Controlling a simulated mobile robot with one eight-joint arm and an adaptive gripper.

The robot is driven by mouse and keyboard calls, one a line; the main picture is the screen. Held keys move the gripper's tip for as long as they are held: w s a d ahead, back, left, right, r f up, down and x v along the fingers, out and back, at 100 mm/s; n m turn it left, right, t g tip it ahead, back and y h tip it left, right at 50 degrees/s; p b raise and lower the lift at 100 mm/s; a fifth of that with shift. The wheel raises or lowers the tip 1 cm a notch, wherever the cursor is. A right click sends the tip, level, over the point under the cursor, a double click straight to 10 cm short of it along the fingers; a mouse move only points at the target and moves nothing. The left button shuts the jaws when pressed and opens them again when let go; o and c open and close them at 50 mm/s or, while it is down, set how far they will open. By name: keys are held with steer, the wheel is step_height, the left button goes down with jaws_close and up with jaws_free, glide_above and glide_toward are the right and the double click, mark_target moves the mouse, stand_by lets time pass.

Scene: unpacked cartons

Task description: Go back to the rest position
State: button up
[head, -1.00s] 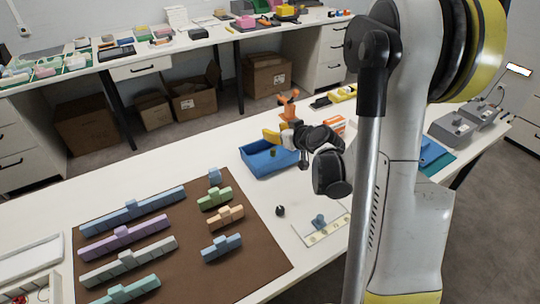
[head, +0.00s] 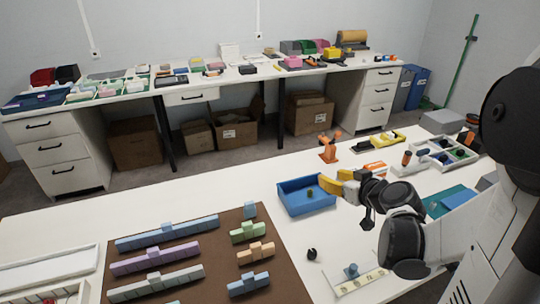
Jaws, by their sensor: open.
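My gripper (head: 324,184) shows small in the head view, with its yellow fingers beside and over the right rim of an open blue bin (head: 300,208). It appears open, and I see nothing held between its fingers. The exact finger gap is hard to make out at this size. My dark wrist and pale arm reach in from the right over the white table (head: 215,192). A small dark green thing (head: 310,193) lies inside the bin.
A brown mat (head: 215,230) bears several coloured stepped blocks. A black knob (head: 312,254) and a pale plate with a blue knob (head: 352,271) lie nearby. An orange figure (head: 327,147) and a sorting tray (head: 440,153) stand behind. A cluttered bench (head: 130,98) runs along the wall.

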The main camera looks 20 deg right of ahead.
steer(key=shift+a, duration=0.1)
steer(key=s+a+r+g+y, duration=0.15)
steer(key=s+a+g, duration=0.35)
steer(key=a, duration=0.9)
steer(key=s+a+r+h, duration=0.1)
steer(key=s+a, duration=0.3)
steer(key=s, duration=0.7)
steer(key=shift+s+a+r+g+h, duration=0.2)
steer(key=shift+r+g+h, duration=0.2)
steer(key=shift+h, duration=0.05)
